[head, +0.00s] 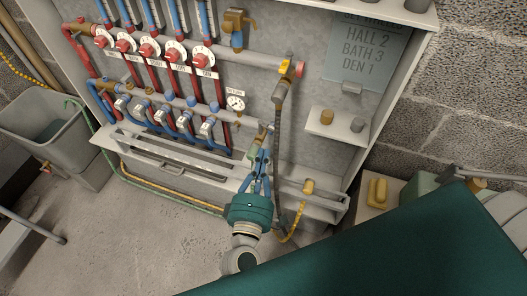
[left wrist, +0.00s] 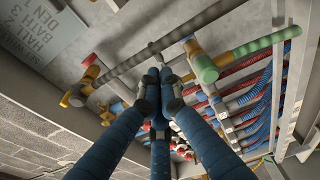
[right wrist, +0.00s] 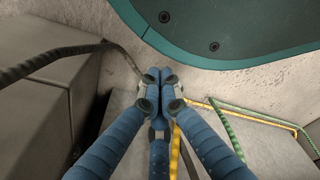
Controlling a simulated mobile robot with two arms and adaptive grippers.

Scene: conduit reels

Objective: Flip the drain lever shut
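A valve with a yellow lever (head: 285,65) and a red end cap (head: 300,69) sits at the right end of the upper manifold; it also shows as an orange-yellow shape in the left wrist view (left wrist: 88,78). A dark hose (head: 277,125) hangs below it. A second valve with a green outlet (left wrist: 206,70) is at the right end of the lower manifold. I cannot tell for certain which is the drain lever. My left gripper (head: 262,160) points up just below the lower valve, its blue fingertips together (left wrist: 153,78) with nothing seen between them. My right gripper (right wrist: 158,80) is shut and empty.
Red and blue pipes with white dials (head: 149,50) fill the cabinet to the left. A grey tub (head: 45,130) stands far left. The floor in front of the cabinet is mostly clear.

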